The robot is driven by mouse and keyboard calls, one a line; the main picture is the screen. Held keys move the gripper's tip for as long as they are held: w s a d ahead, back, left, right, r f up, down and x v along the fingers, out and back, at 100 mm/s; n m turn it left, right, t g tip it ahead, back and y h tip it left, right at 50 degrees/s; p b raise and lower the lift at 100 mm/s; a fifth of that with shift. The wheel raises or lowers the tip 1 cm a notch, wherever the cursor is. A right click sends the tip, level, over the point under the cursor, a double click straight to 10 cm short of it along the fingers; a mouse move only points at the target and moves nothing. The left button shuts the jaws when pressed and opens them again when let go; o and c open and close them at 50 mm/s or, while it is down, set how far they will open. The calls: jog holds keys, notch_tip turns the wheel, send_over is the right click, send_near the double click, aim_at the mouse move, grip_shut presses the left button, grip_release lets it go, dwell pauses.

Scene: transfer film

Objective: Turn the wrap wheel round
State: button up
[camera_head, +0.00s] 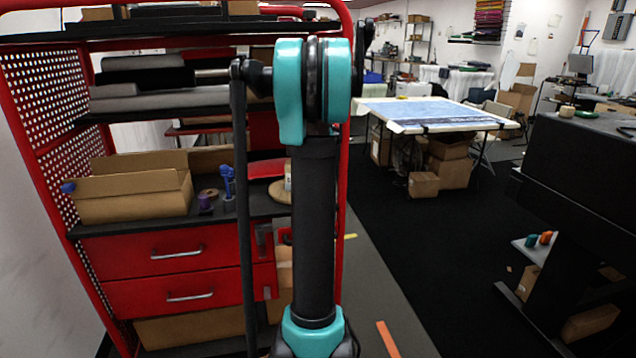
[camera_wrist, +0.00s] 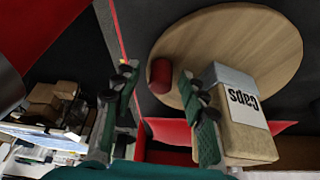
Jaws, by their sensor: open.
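The wrap wheel seems to be the round wooden disc (camera_wrist: 210,35), seen large in the wrist view. A red peg (camera_wrist: 160,76) stands at its rim. A box with a white label reading "Caps" (camera_wrist: 245,112) is at the disc, beyond one finger. My gripper (camera_wrist: 157,80) is open, and the red peg shows between its two fingers in the picture. I cannot tell whether a finger touches it. In the head view a small part of the disc (camera_head: 278,192) shows on the red cart's shelf, mostly hidden behind my arm. My gripper is hidden there.
The red cart (camera_head: 150,247) has drawers below and an open cardboard box (camera_head: 130,197) on its shelf. A table (camera_head: 430,112) and dark machine (camera_head: 580,170) are to the right, with clear floor between.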

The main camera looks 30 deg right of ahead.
jog(key=v, duration=1.2)
